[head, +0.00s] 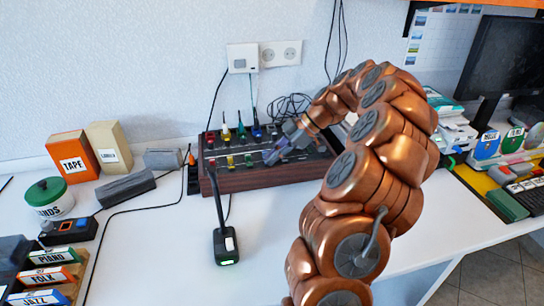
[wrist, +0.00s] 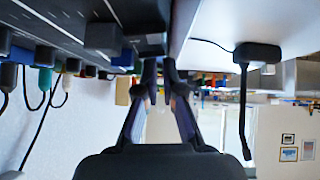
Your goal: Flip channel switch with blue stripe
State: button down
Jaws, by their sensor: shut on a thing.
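The mixer (head: 265,179) is a dark panel in a brown case, standing at the back of the white table. Coloured parts in red, yellow and green (head: 248,160) sit along its front left. My gripper (head: 270,156) reaches over the panel's right half from the right, its fingertips low at the panel. In the wrist view, which looks upside down, the fingertips (wrist: 160,65) are close together against the dark mixer, shut on a small part of it. The fingers cover that part, and I cannot make out a blue stripe on it.
Cables with coloured plugs (head: 256,132) rise behind the mixer. A gooseneck microphone (head: 226,245) stands in front. Tape box (head: 74,157), green-lidded jar (head: 49,198) and labelled disc dividers (head: 45,277) are at left. Table between microphone and arm is clear.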

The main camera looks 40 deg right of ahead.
jog(key=shift+s+f, duration=0.1)
jog(key=shift+f, duration=0.1)
jog(key=shift+r, duration=0.55)
jog(key=r, duration=0.2)
jog(key=r+b, duration=0.1)
jog(key=r, duration=0.1)
jog(key=shift+s+d, duration=0.2)
jog(key=shift+s, duration=0.15)
jog(key=v, duration=0.9)
jog(key=shift+s+p, duration=0.2)
jog(key=shift+p, duration=0.2)
jog(key=shift+a, duration=0.1)
jog(key=shift+w+d+r+t+p, duration=0.15)
jog(key=shift+w+p, duration=0.15)
jog(key=shift+p, duration=0.45)
jog(key=shift+w+d+f+t+p, duration=0.1)
jog(key=shift+w+d+t+p, duration=0.15)
jog(key=shift+p, duration=0.5)
